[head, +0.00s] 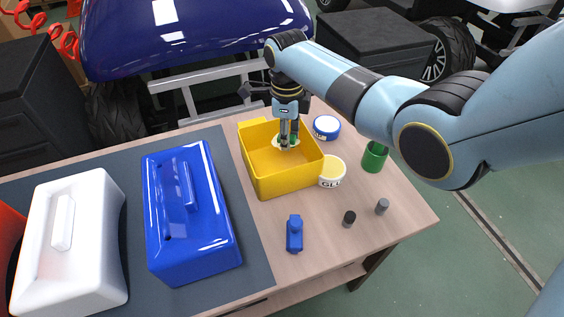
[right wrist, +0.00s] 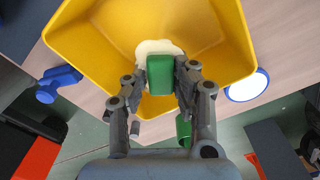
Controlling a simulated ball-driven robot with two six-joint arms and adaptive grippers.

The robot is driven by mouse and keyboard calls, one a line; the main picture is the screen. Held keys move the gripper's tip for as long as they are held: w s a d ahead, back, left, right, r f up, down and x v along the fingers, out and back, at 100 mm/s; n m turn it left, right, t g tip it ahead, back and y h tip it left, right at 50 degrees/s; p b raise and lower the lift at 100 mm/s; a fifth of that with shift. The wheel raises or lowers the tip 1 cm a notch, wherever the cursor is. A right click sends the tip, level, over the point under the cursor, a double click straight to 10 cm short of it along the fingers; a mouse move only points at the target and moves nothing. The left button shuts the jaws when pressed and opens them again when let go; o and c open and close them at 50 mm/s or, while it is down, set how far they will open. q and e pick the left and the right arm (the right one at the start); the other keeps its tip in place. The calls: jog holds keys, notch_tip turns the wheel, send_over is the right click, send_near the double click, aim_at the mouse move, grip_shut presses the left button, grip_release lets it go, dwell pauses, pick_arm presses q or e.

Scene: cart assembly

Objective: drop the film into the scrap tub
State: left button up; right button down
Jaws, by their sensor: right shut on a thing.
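The scrap tub (head: 262,183) is a yellow open box on the wooden table; its inside also fills much of the right wrist view (right wrist: 100,30). My right gripper (head: 288,144) points down into the tub from above. In the right wrist view its fingers (right wrist: 158,90) are shut on a green tab (right wrist: 160,75). A pale, whitish piece of film (right wrist: 150,48) shows just beyond the tab, and it also shows in the head view (head: 280,142). I cannot tell whether the film touches the tub's floor. My left gripper is not in view.
A blue-rimmed jar (head: 327,127), a pale-lidded labelled jar (head: 332,172) and a green cup (head: 374,157) stand right of the tub. Blue (head: 190,215) and white (head: 65,240) boxes sit left on a dark mat.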

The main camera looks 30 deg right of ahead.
jog(key=shift+r, duration=0.1)
jog(key=c, duration=1)
grip_release()
notch_tip(320, 180, up, 12)
jog(key=shift+w, duration=0.15)
